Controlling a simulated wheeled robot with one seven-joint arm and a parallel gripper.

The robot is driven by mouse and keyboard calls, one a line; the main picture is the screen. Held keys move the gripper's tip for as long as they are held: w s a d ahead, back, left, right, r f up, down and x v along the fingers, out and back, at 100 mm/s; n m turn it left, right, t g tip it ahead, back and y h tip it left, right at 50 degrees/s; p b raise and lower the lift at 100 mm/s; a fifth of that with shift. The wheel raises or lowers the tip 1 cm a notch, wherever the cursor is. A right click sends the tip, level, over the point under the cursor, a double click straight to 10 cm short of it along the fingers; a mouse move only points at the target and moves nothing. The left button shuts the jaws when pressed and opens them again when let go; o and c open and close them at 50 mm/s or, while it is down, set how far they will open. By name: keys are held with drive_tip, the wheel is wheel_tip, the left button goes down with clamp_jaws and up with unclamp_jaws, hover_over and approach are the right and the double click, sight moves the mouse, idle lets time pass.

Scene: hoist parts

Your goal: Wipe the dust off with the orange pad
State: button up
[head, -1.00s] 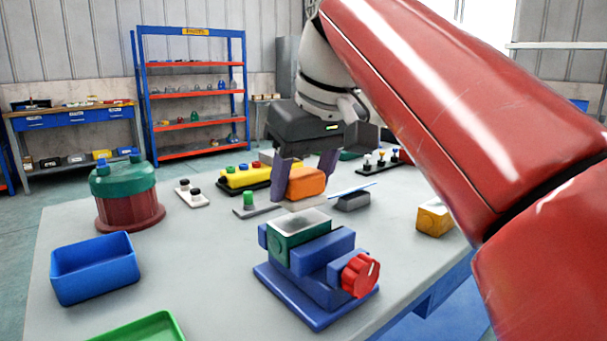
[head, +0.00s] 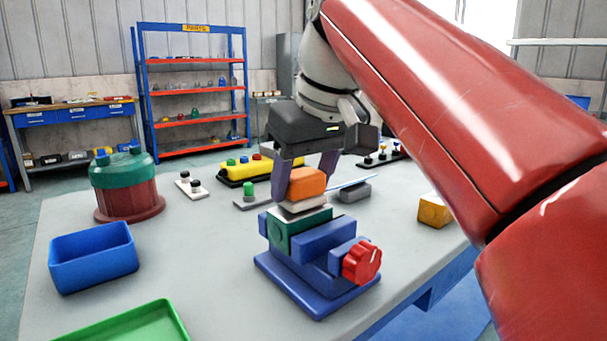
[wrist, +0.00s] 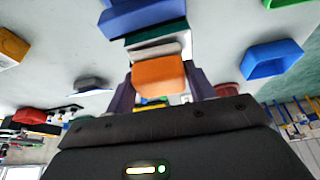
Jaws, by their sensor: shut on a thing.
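The orange pad (head: 307,182) is held between the fingers of my gripper (head: 306,178). It has a pale underside and sits at the top of the green block (head: 300,232), over its far part; I cannot tell whether it touches. The green block is clamped in a blue vise (head: 318,285) with a red knob (head: 361,262). Its top carried a pale grey dusty patch, now mostly hidden by the pad. In the wrist view the orange pad (wrist: 158,75) is between the fingers, beside the green block (wrist: 155,36).
A blue bin (head: 93,258) and a green tray (head: 130,325) are at the left. A green-topped maroon drum (head: 128,190) stands behind them. A yellow block (head: 433,210) is at the right. A yellow button box (head: 247,171) and small switches lie farther back.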

drive_tip(key=shift+a+f, duration=0.1)
drive_tip(key=shift+s+a, duration=1.25)
drive_tip(key=shift+a, duration=0.3)
drive_tip(key=shift+f, duration=0.15)
drive_tip(key=shift+w+d+p, duration=0.4)
drive_tip(key=shift+w+d, duration=0.25)
drive_tip(key=shift+d, duration=0.2)
drive_tip(key=shift+w+d+p, duration=0.35)
drive_tip(key=shift+w+d, duration=0.25)
drive_tip(key=shift+d, duration=0.25)
drive_tip(key=shift+r, duration=3.1)
drive_tip(key=shift+r, duration=0.1)
